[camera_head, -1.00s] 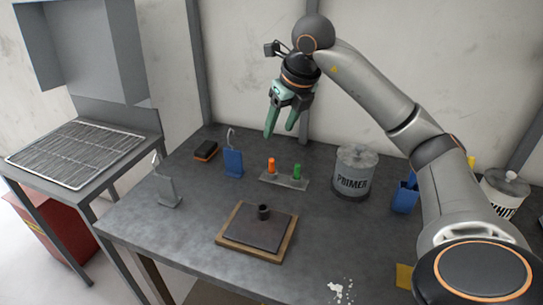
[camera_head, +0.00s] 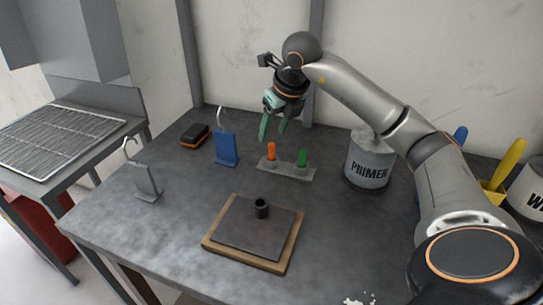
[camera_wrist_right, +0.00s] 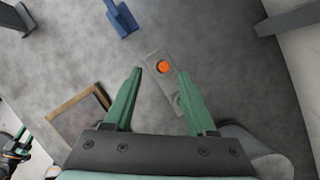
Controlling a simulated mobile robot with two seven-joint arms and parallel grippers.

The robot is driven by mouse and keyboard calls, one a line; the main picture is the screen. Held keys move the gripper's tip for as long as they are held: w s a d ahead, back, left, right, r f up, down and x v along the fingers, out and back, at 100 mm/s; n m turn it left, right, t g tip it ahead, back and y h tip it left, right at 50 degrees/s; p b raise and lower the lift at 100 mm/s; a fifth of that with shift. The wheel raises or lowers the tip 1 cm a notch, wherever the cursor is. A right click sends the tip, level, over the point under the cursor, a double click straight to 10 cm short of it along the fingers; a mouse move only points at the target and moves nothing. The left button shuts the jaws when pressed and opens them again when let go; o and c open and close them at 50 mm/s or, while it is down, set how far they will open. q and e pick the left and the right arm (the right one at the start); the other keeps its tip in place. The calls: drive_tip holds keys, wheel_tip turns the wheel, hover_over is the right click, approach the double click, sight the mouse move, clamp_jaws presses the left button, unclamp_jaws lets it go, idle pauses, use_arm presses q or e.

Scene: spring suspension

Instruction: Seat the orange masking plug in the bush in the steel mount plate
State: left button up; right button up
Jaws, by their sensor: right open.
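The orange masking plug (camera_head: 271,151) stands upright in a grey holder strip (camera_head: 287,170), to the left of a green plug (camera_head: 302,158). The steel mount plate (camera_head: 240,233) lies on a wooden board, with the dark, open-topped bush (camera_head: 262,208) standing up from it. My right gripper (camera_head: 273,129) is open and empty, above and behind the holder. In the right wrist view the orange plug (camera_wrist_right: 164,66) shows from above, just beyond and between the spread fingertips (camera_wrist_right: 161,72).
A primer tin (camera_head: 368,163) stands right of the holder. A blue hook stand (camera_head: 227,148) and a grey hook stand (camera_head: 147,183) are at the left, with a black and orange block (camera_head: 195,134) behind. The table between holder and mount plate is clear.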

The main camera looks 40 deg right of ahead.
sight(272, 144)
drive_tip(key=x, duration=0.6)
drive_tip(key=shift+s+d+f, duration=0.2)
drive_tip(key=shift+d+f, duration=0.1)
drive_tip(key=shift+d, duration=0.05)
drive_tip(key=shift+c, duration=0.2)
clamp_jaws()
